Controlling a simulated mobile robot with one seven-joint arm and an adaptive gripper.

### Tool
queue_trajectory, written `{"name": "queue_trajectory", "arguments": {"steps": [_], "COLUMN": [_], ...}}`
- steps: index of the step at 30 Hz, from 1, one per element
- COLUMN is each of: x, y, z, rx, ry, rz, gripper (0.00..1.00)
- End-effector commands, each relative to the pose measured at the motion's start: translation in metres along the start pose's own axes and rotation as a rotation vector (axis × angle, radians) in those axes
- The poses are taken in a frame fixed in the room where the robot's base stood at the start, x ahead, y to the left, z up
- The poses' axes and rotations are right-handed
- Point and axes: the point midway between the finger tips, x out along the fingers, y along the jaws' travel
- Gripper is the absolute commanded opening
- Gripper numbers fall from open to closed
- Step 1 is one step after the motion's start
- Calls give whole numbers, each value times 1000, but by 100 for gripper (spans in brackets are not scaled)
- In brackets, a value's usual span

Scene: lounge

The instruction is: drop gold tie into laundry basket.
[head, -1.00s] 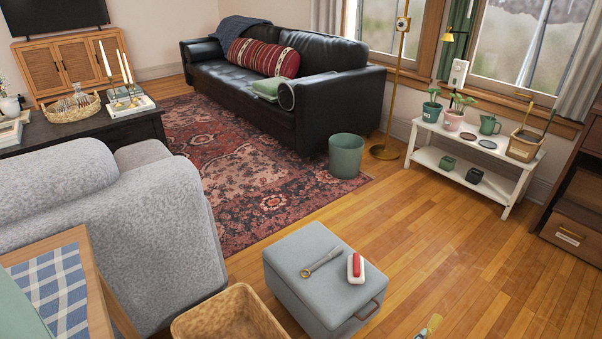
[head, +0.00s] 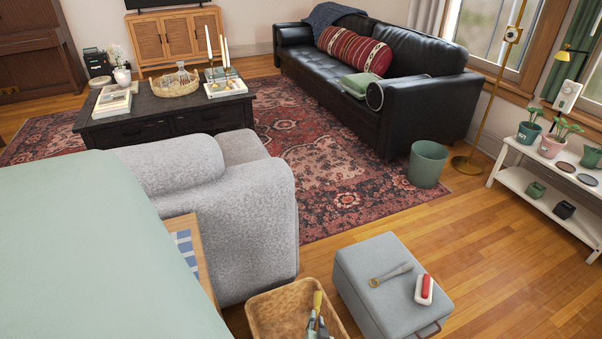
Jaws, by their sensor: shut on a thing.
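The laundry basket, a tan woven basket (head: 275,308), stands at the bottom edge of the head view, and its lower part is cut off. My gripper (head: 319,323) shows small in front of the basket's opening. It is shut on a narrow gold piece, which looks like the gold tie (head: 317,300). The gold piece points up from the gripper and overlaps the basket's inside in the picture. I cannot tell whether it is above the rim or below it.
A grey ottoman (head: 378,262) with a metal tool and a red-and-white item stands right of the basket. A grey armchair (head: 255,215) is behind it on the left. A large pale green surface covers the lower left.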

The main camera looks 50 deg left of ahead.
Motion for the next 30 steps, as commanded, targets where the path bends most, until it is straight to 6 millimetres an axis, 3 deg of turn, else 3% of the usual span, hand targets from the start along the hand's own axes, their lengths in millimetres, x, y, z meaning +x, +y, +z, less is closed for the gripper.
{"name": "queue_trajectory", "arguments": {"steps": [2,6,22,30], "x": [-3,-4,21,24], "y": [-21,-34,-18,-16], "z": [8,17,62,68], "rx": [-23,-37,-39,-38], "ry": [-18,-29,-30,-30], "rz": [-39,-69,-71,-71], "gripper": [0,0,0,0]}}
